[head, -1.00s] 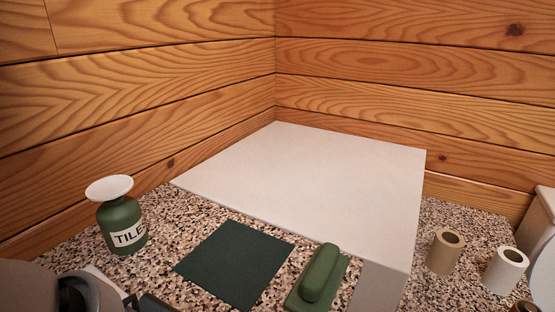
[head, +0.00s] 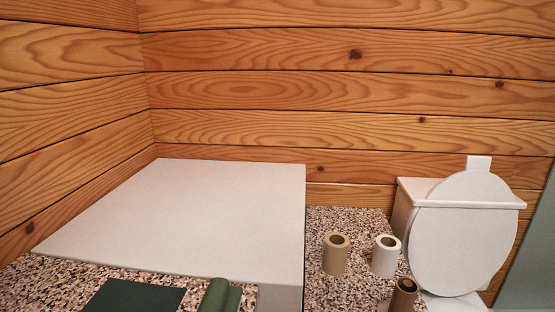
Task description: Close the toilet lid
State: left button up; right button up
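The white toilet (head: 407,215) stands at the right of the head view, near the plank wall. Its oval lid (head: 460,250) is raised, standing upright in front of the tank with its broad face toward me. A small white tab (head: 479,164) sticks up at the top. Only a little of the white base or bowl (head: 455,302) shows below the lid, cut off by the bottom edge of the picture. The seat cannot be made out. Neither of my grippers is in view.
A large white box-like block (head: 200,210) fills the left corner. A tan roll (head: 336,254), a white roll (head: 384,256) and a brown roll (head: 403,295) stand on the pebbled floor (head: 345,218) left of the toilet. A dark green mat (head: 135,297) and green object (head: 218,296) lie front left.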

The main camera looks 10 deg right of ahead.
aim_at(453, 251)
jog(key=z, duration=1.45)
jog(key=i+j+z, duration=0.4)
jog(key=i+j, duration=0.15)
jog(key=i, duration=0.35)
jog(key=i+j+z, duration=0.35)
jog(key=i+j, duration=0.45)
